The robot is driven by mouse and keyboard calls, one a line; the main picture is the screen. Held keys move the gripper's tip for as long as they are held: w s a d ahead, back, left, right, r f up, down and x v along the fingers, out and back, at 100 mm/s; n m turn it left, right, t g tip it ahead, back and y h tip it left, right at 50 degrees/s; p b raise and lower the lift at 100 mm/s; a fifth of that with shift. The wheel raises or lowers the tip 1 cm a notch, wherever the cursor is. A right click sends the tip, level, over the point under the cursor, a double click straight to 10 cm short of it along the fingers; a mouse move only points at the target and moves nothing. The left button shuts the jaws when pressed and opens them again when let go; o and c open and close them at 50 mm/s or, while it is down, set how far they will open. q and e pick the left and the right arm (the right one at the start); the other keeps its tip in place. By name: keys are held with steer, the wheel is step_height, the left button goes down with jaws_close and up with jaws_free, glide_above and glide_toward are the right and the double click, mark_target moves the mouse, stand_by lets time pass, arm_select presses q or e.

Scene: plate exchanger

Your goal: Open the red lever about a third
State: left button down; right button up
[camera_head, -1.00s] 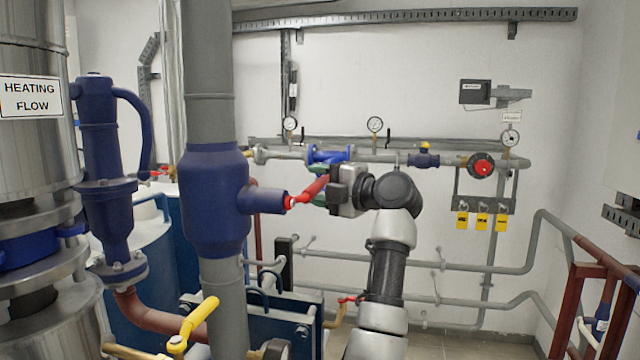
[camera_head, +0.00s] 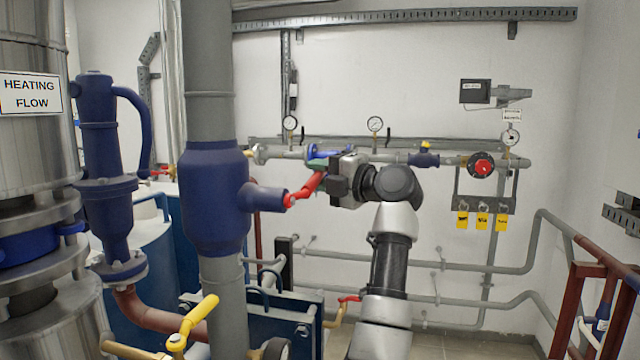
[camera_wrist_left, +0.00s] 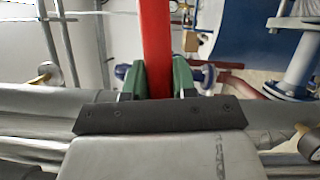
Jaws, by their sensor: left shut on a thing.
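The red lever (camera_head: 308,186) sits on the end of the short blue side branch (camera_head: 267,199) of the thick vertical pipe. It slants up and to the right from its pivot. My left gripper (camera_head: 325,177) is shut on the lever near its free end. In the left wrist view, the red lever (camera_wrist_left: 157,45) runs between the two green fingers (camera_wrist_left: 157,80), which press it from both sides. The lever's tip is hidden behind my gripper. My right gripper is not in view.
The thick blue and grey vertical pipe (camera_head: 213,205) stands left of my gripper. A horizontal pipe with gauges (camera_head: 375,124) and a red round knob (camera_head: 481,166) runs along the wall behind. A yellow lever (camera_head: 193,322) is low at the left.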

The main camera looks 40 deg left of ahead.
arm_select(q)
steer(key=r+n, duration=0.2)
steer(key=r+y, duration=0.1)
steer(key=shift+s+d+r+n+g+b, duration=0.1)
steer(key=shift+s+d+n+g+b, duration=0.1)
steer(key=shift+s+n+g+b, duration=0.15)
steer(key=shift+s+d+r+n+y, duration=0.1)
steer(key=shift+s+r+n+y, duration=0.1)
steer(key=shift+r+n, duration=0.3)
steer(key=shift+s+d+r+n+y, duration=0.1)
steer(key=shift+s+r+n, duration=0.1)
steer(key=shift+r+n, duration=0.25)
steer(key=c, duration=0.9)
jaws_free()
steer(key=shift+f, duration=0.1)
